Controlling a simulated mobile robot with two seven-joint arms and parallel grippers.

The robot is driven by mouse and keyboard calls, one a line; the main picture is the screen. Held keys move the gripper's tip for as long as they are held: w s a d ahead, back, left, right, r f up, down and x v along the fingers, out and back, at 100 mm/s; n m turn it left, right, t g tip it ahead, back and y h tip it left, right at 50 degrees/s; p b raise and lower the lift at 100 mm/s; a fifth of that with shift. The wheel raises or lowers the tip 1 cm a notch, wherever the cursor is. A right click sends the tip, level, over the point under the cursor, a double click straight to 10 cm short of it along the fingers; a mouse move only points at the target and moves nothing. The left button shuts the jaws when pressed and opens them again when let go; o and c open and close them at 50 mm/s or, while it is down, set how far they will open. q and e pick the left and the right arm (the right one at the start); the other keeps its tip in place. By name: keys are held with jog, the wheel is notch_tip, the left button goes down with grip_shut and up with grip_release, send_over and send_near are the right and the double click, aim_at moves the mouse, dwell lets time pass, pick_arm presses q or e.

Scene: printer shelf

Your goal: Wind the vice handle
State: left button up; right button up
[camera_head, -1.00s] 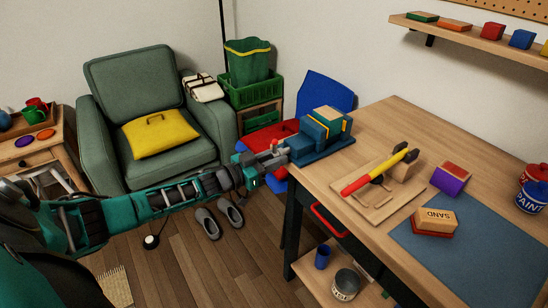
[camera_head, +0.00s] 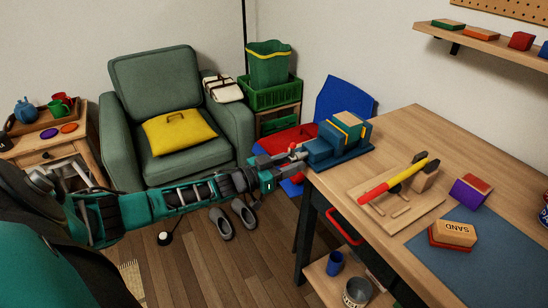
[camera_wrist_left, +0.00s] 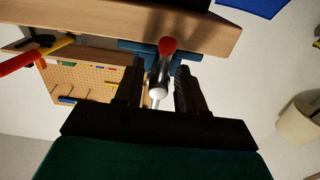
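The blue vice (camera_head: 322,150) sits at the left corner of the wooden workbench, with a wood block (camera_head: 350,124) in its jaws. In the left wrist view the vice (camera_wrist_left: 190,56) is partly hidden behind my fingers. Its handle (camera_wrist_left: 160,75) is a silver bar with a red knob at the far end and a pale rounded end towards me. My left gripper (camera_head: 292,156) is at the handle, off the bench edge. In the wrist view the left gripper (camera_wrist_left: 159,85) has its dark fingers apart on either side of the handle, with gaps showing. My right gripper is out of view.
A board (camera_head: 395,208) with a red-and-yellow tool (camera_head: 393,183), a sanding block (camera_head: 453,234) and a blue mat (camera_head: 480,250) lie on the workbench (camera_head: 400,135). A blue chair (camera_head: 345,98) stands close behind the vice. A green armchair (camera_head: 153,80) is at the left.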

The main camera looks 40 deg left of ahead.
pick_arm(q)
jog(key=p+v, duration=0.1)
jog(key=v, duration=1.1)
jog(key=shift+s, duration=0.2)
jog(key=shift+a+f, duration=0.1)
jog(key=s+d+f+g+y, duration=0.1)
jog(key=s+d+f+g, duration=0.1)
jog(key=d, duration=0.5)
jog(key=s+d+f+n+g+y, duration=0.1)
jog(key=s+d+f+g+y, duration=0.1)
jog(key=s+d+f, duration=0.2)
jog(key=s+d+f+g+y, duration=0.1)
jog(key=s+d+f, duration=0.3)
jog(key=s+d, duration=0.3)
jog(key=d, duration=0.4)
jog(key=shift+d+n+g+y, duration=0.25)
jog(key=shift+n+g+y, duration=0.15)
